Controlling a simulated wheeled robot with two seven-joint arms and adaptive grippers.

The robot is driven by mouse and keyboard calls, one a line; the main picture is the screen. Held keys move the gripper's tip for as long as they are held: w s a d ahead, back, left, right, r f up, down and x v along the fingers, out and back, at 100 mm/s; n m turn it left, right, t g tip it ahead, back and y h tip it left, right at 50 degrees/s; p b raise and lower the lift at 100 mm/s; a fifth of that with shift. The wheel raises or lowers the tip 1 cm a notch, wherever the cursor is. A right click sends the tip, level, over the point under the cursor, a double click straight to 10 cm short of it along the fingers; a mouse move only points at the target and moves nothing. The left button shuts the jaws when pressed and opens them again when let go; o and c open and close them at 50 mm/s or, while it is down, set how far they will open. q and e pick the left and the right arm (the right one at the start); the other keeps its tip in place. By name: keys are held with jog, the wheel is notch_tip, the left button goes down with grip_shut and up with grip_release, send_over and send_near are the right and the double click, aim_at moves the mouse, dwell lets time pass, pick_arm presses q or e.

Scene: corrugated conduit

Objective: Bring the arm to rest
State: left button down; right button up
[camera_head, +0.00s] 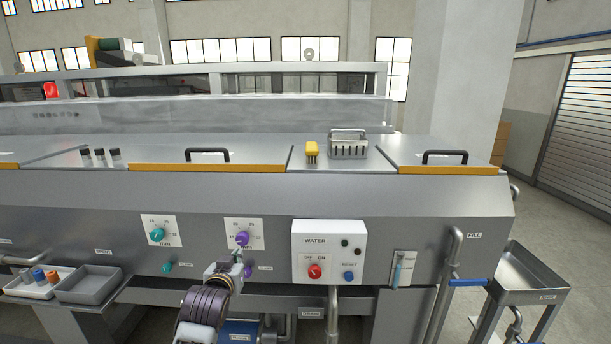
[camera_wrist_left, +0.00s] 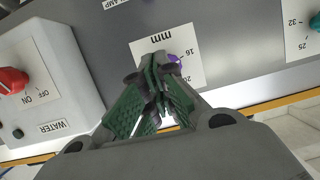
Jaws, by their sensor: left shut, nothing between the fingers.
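My left gripper (camera_head: 238,256) is shut and empty in front of the machine's front panel, just below the purple dial knob (camera_head: 242,238) on its white scale plate (camera_head: 257,226). In the left wrist view the green-padded fingers (camera_wrist_left: 158,88) are together, with nothing between them. They cover most of the purple knob (camera_wrist_left: 173,59) in that view; I cannot tell whether they touch it. A small purple clamp knob (camera_head: 248,271) is right beside the gripper. My right gripper is not in view.
The white water box (camera_head: 328,241) with its red switch (camera_head: 315,271) juts out to the right of the gripper. A teal dial (camera_head: 157,235) is to the left. A metal cart (camera_head: 532,272) and a blue-handled pipe (camera_head: 467,283) are at the right.

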pick_arm(q)
jog(key=s+a+f+g, duration=0.2)
jog(key=s+f+g, duration=0.3)
jog(key=s+f, duration=0.9)
jog(key=s+a+f+m+g, duration=0.1)
jog(key=s+f+g, duration=0.25)
jog(key=s, duration=0.55)
jog(key=s+f+m+g, duration=0.1)
jog(key=s+f+g, duration=0.3)
jog(key=s, duration=0.6)
notch_tip(320, 180, down, 35)
jog(key=s, duration=0.3)
jog(key=s+a+f, duration=0.2)
jog(key=s+f, duration=0.7)
jog(key=s, duration=0.1)
jog(key=s+a+f+g, duration=0.1)
jog(key=s+a+f, duration=0.1)
jog(key=s+f, duration=0.7)
jog(key=shift+s+a+f, duration=0.15)
jog(key=shift+s+f, duration=0.1)
jog(key=shift+s, duration=1)
